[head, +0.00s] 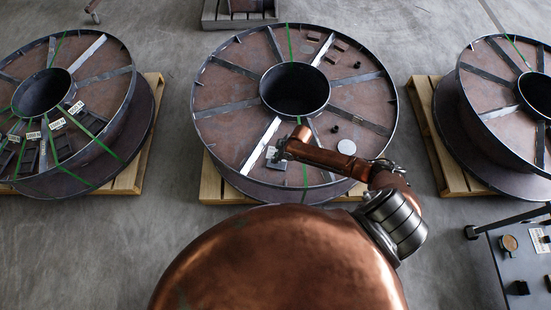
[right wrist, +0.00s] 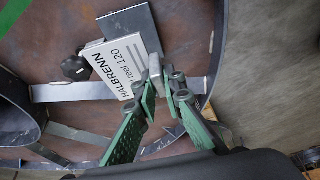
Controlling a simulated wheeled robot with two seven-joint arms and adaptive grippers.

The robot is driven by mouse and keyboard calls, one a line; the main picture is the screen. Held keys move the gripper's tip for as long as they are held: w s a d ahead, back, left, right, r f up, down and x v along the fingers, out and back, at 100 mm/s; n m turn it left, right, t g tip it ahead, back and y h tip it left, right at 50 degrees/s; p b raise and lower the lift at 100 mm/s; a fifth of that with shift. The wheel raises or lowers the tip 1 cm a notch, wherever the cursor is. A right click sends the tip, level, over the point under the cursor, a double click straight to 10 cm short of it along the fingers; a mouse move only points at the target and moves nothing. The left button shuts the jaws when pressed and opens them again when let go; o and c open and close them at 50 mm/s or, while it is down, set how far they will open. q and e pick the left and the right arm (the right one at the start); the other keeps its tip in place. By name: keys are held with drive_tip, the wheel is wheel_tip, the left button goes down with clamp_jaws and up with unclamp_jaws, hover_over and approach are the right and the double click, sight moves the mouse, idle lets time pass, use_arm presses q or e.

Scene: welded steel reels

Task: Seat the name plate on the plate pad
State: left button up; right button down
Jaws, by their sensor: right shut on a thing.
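The name plate (right wrist: 112,66) is white with dark lettering reading "HALBRENN reel 120" in the right wrist view. My right gripper (right wrist: 163,88) is shut on it by a small grey grip at its edge. A grey flat piece (right wrist: 130,24), which looks like the plate pad, shows beyond the name plate, turned at an angle to it. Whether plate and pad touch, I cannot tell. In the head view my right gripper (head: 281,152) is over the near part of the middle reel (head: 235,140), with a pale grey patch (head: 270,154) beside it. My left gripper is not in view.
A black knob (right wrist: 75,68) stands close beside the name plate. A pale round disc (head: 346,147) lies on the middle reel's face, right of my gripper. Raised steel ribs and the central hole (head: 294,90) break up the face. A cart (head: 515,275) stands at lower right.

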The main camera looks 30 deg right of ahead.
drive_tip(key=shift+r, duration=0.1)
drive_tip(key=shift+s+p, duration=0.1)
drive_tip(key=shift+p, duration=0.25)
drive_tip(key=shift+f+b, duration=1.15)
drive_tip(key=shift+f, duration=0.9)
drive_tip(key=shift+p, duration=0.3)
drive_tip(key=shift+f+b, duration=0.7)
drive_tip(key=shift+f, duration=0.35)
idle(0.9)
idle(0.8)
drive_tip(key=shift+f, duration=0.4)
idle(0.5)
idle(0.4)
